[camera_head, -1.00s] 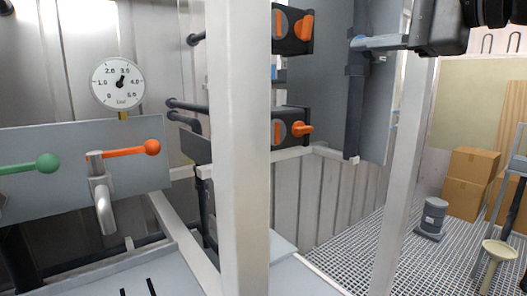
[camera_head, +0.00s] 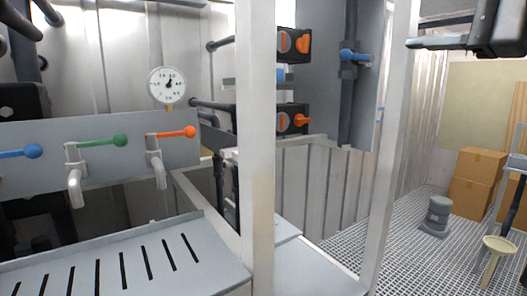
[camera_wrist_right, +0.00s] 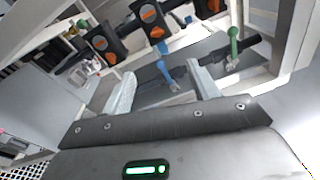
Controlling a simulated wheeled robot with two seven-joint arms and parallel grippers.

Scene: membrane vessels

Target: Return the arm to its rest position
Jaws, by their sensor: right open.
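My right gripper (camera_head: 440,43) is at the upper right of the head view, with its pale finger pointing left. The finger is apart from the blue valve handle (camera_head: 354,56) on the grey vertical panel. In the right wrist view the same gripper (camera_wrist_right: 160,72) has its two fingers spread wide with nothing held. A blue handle (camera_wrist_right: 164,70) shows beyond the gap, and a green handle (camera_wrist_right: 235,38) is to its right. My left gripper is not in view.
A white upright post (camera_head: 257,150) stands in the middle, and another post (camera_head: 391,150) is near my right gripper. Blue, green and orange handles line the left panel (camera_head: 110,150) under a gauge (camera_head: 167,85). Cardboard boxes (camera_head: 478,180) and a grey canister (camera_head: 436,213) stand at right.

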